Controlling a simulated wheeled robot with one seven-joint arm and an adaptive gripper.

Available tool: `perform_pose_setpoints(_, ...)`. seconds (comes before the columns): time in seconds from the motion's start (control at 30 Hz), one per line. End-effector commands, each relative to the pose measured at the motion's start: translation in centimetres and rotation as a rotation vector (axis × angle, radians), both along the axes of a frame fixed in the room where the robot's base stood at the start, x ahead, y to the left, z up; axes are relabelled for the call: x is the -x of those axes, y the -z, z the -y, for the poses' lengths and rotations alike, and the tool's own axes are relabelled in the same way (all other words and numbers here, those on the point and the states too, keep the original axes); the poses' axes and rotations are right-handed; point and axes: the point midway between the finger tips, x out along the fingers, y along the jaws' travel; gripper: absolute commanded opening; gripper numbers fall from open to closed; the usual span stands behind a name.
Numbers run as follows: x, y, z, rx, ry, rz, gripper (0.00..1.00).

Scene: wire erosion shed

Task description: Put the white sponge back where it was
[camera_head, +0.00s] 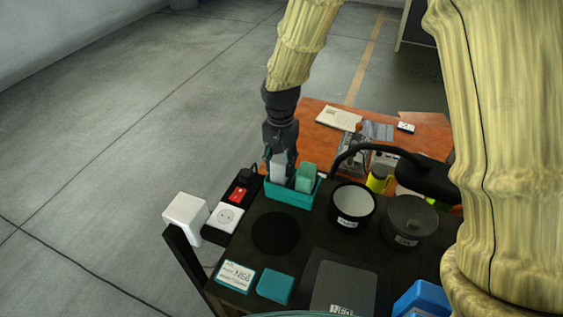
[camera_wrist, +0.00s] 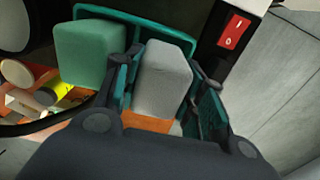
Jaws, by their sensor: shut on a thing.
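My gripper (camera_head: 281,152) points down over the left part of a teal open tray (camera_head: 289,196). It is shut on the white sponge (camera_head: 278,168), a pale upright block. In the wrist view the white sponge (camera_wrist: 162,78) sits between the two fingers of my gripper (camera_wrist: 166,92). A green sponge (camera_head: 306,177) stands in the right part of the tray, and it also shows in the wrist view (camera_wrist: 88,53). The white sponge is beside it with a gap. I cannot tell whether the white sponge's lower end touches the tray floor.
Left of the tray are a red switch (camera_head: 238,194) and a white socket (camera_head: 227,217). A black disc (camera_head: 276,232) lies in front. An orange table (camera_head: 429,130) is behind.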

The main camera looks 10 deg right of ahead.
Motion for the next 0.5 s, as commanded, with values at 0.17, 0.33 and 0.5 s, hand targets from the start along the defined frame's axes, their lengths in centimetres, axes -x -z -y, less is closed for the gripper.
perform_pose_setpoints(0.17,0.1,1.2,0.1,0.000,0.000,-0.001,0.18)
perform_pose_setpoints(0.33,0.0,1.3,0.1,0.000,0.000,0.000,0.18)
perform_pose_setpoints(0.5,0.1,1.6,0.0,0.000,0.000,0.000,0.18)
